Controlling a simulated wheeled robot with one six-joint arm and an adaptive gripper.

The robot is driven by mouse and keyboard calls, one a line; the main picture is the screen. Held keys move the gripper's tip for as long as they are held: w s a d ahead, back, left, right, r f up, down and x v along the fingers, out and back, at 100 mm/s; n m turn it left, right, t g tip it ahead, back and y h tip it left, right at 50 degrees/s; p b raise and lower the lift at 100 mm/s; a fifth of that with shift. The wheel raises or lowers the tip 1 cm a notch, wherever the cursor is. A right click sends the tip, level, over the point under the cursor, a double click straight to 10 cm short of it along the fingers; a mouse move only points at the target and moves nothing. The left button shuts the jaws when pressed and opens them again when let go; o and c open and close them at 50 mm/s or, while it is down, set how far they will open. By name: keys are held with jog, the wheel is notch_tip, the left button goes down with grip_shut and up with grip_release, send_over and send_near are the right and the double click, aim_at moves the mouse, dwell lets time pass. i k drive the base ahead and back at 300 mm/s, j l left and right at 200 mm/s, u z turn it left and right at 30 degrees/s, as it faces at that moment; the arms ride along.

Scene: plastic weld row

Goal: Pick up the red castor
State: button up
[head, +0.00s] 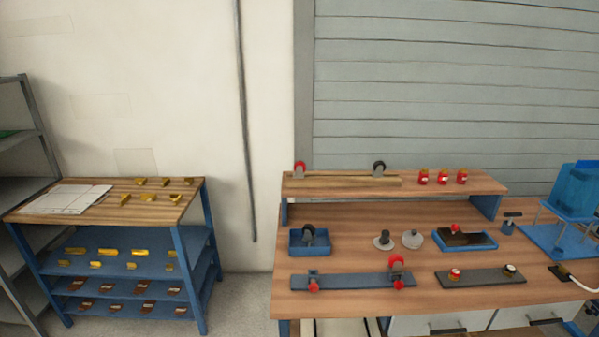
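Two castors with red wheels show in the head view. One red castor (299,169) stands upright at the left end of the raised wooden shelf, its wheel up and its grey fork below. Another red-wheeled castor (397,263) stands at the right end of the long blue-grey fixture bar on the bench, above a red knob. A black-wheeled castor (379,168) stands on the same raised shelf, right of the first red one. Another dark castor (308,235) sits in a small blue tray. My gripper is not in view.
The raised shelf (470,184) also carries several small red containers (442,177). The workbench (290,285) holds two grey round parts (412,240), a blue tray (485,244) and a dark plate (480,280). A separate rack (195,205) stands left, with floor between.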

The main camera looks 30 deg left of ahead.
aim_at(300, 167)
jog(key=i+j, duration=0.1)
jog(key=j, duration=1.6)
jog(key=i+j, duration=0.1)
jog(key=j, duration=1.55)
jog(key=i+z, duration=0.05)
